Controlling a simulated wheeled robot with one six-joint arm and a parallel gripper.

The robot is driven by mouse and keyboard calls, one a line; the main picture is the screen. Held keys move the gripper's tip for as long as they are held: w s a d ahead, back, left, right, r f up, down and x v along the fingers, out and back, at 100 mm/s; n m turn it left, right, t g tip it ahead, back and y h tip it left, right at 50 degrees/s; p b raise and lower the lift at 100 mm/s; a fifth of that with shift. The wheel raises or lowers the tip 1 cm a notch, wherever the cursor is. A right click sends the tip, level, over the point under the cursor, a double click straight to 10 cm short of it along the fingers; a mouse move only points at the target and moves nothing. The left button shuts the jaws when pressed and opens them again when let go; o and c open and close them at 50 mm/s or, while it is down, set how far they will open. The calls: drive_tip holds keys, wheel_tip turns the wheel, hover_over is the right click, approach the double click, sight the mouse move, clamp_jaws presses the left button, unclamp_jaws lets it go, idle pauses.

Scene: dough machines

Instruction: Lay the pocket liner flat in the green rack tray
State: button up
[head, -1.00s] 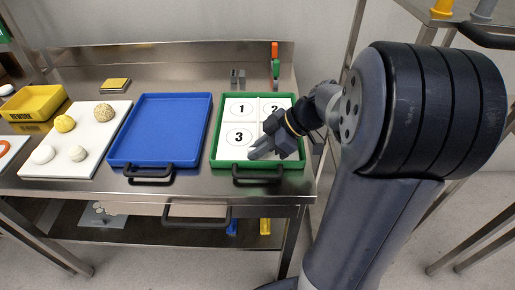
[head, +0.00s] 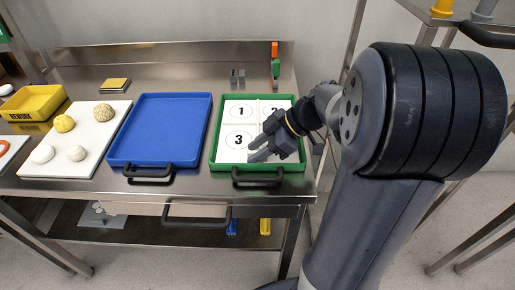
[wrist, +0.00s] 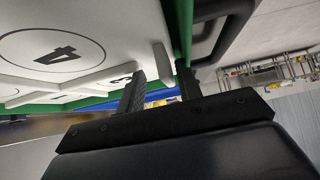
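The white pocket liner (head: 237,115) lies inside the green rack tray (head: 215,124) at the right of the bench, and looks flat there. Its circles 1, 2 and 3 show in the head view; my gripper hides the lower right pocket. In the wrist view the liner (wrist: 100,25) shows circle 4 and part of 3, beside the green tray wall (wrist: 180,25). My gripper (head: 253,151) is low over the liner's lower right part. Its fingers are apart in the wrist view (wrist: 162,76), with a pale upright tab (wrist: 163,60) of the liner just beyond them.
A blue tray (head: 160,130) stands left of the green one. Further left are a white board (head: 88,140) with several dough balls and a yellow rework bin (head: 33,103). Black handles (head: 257,176) stick out at the front.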

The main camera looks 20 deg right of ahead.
drive_tip(key=v, duration=1.1)
drive_tip(key=shift+p, duration=0.35)
drive_tip(key=shift+a, duration=0.1)
drive_tip(key=x, duration=1)
drive_tip(key=shift+a+f+b, duration=0.15)
drive_tip(key=shift+f+b, duration=0.1)
drive_tip(key=shift+b, duration=0.1)
drive_tip(key=shift+w+a, duration=0.1)
drive_tip(key=shift+a, duration=0.05)
drive_tip(key=shift+r+p, duration=0.3)
drive_tip(key=shift+p, duration=0.15)
drive_tip(key=shift+f, duration=0.15)
